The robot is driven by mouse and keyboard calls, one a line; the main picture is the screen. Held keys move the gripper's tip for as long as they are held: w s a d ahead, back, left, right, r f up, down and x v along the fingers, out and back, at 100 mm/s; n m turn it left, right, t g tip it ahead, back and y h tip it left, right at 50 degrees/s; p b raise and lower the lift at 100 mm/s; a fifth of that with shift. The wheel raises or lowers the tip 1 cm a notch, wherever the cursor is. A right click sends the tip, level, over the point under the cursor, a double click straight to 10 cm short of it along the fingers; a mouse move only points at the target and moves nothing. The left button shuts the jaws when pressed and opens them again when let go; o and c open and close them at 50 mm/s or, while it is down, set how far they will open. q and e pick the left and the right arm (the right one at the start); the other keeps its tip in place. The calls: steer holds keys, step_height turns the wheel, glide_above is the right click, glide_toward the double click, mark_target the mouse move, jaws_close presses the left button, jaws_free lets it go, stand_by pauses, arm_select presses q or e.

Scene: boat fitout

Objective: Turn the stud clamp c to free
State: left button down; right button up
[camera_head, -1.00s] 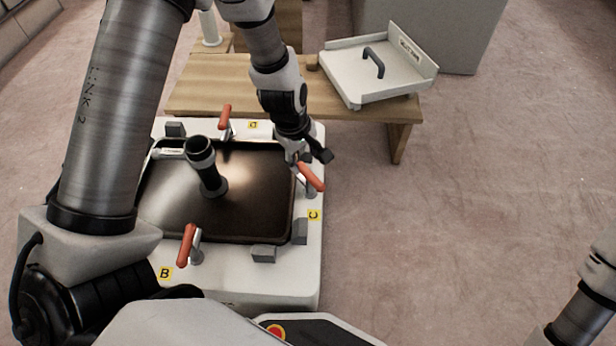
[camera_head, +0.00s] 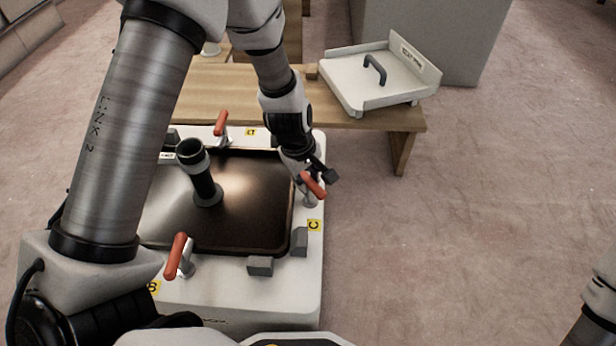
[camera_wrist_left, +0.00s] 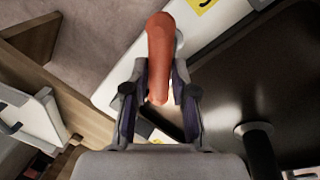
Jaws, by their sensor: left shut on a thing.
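The stud clamp C has an orange-red handle (camera_head: 313,185) on a metal stud, next to the yellow C label (camera_head: 314,225) on the right rim of the white fixture. My left gripper (camera_head: 318,174) is at that handle. In the left wrist view the handle (camera_wrist_left: 160,45) runs between the two fingers of my left gripper (camera_wrist_left: 157,92), which are closed on it. The clamp's base is largely hidden there. My right gripper is out of view; only part of my right arm shows at the right edge.
A dark panel (camera_head: 245,215) with an upright black post (camera_head: 204,175) lies in the white fixture (camera_head: 240,300). Other orange-red clamp handles stand at the back (camera_head: 221,123) and front left (camera_head: 176,256). A wooden bench (camera_head: 240,90) carries a white tray (camera_head: 350,95). The floor at right is clear.

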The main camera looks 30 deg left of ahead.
arm_select(q)
steer(key=shift+w+m, duration=0.1)
steer(key=shift+m, duration=0.4)
steer(key=shift+b, duration=0.3)
steer(key=m, duration=0.2)
steer(key=shift+m+h, duration=0.3)
steer(key=shift+w+m+g+h, duration=0.15)
steer(key=shift+m+g+h, duration=0.25)
steer(key=shift+m, duration=1.8)
steer(key=c, duration=1)
jaws_free()
steer(key=shift+d, duration=0.1)
